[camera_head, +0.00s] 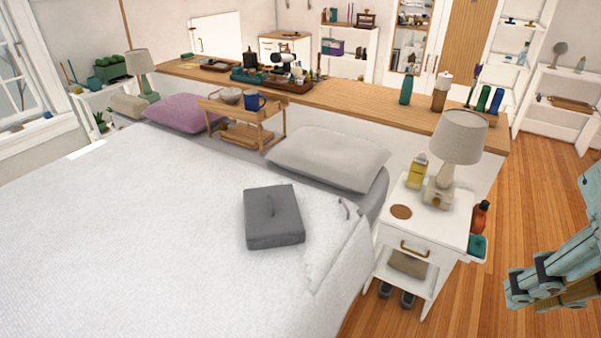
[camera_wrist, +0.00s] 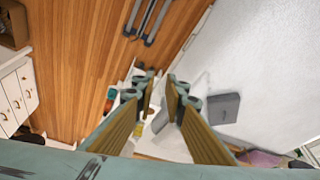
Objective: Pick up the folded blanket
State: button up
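A grey, flat, box-shaped folded item (camera_head: 273,217) lies on the white bed, near its right edge. A thin dark strap or loop shows on its top. It also shows in the wrist view (camera_wrist: 224,107), right of my fingers. A beige folded cloth (camera_head: 408,264) lies on the lower shelf of the nightstand. I cannot tell for certain which of these is the folded blanket. My gripper (camera_wrist: 161,84) is open and empty, with a gap between its fingertips. In the head view it is at the lower right, over the floor and apart from both.
The white nightstand (camera_head: 441,248) holds a lamp (camera_head: 459,137), a yellow bottle (camera_head: 417,171) and a coaster (camera_head: 401,212). A white pillow (camera_head: 328,158) lies behind the grey item. Wooden floor (camera_head: 470,305) is open at the right.

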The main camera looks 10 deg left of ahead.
jog(key=w+a+r+n+g+p, duration=0.1)
jog(key=w+a+r, duration=0.2)
jog(key=w, duration=0.6)
jog(key=w+a+r+p, duration=0.1)
jog(key=w+a+r, duration=0.15)
jog(key=w, duration=0.65)
jog(key=w+a+f+n+g+p, duration=0.1)
jog(key=w+a+f, duration=0.1)
jog(key=w+a, duration=0.5)
jog(key=w+a+f+p, duration=0.2)
jog(key=w+a, duration=0.3)
jog(key=w, duration=0.5)
jog(key=w+a+f+n+g+p, duration=0.1)
jog(key=w+a+f, duration=0.45)
jog(key=a, duration=0.25)
jog(key=w+a+f+p, duration=0.1)
jog(key=w+a+f, duration=0.4)
jog(key=w+a, duration=0.15)
jog(key=w+a+f+n+g+p, duration=0.1)
jog(key=w+a+f, duration=0.3)
jog(key=a+f, duration=1.2)
jog(key=shift+w+a+f+n+p, duration=0.2)
jog(key=shift+f+n+p, duration=0.1)
jog(key=shift+f+p, duration=0.35)
jog(key=shift+d, duration=0.1)
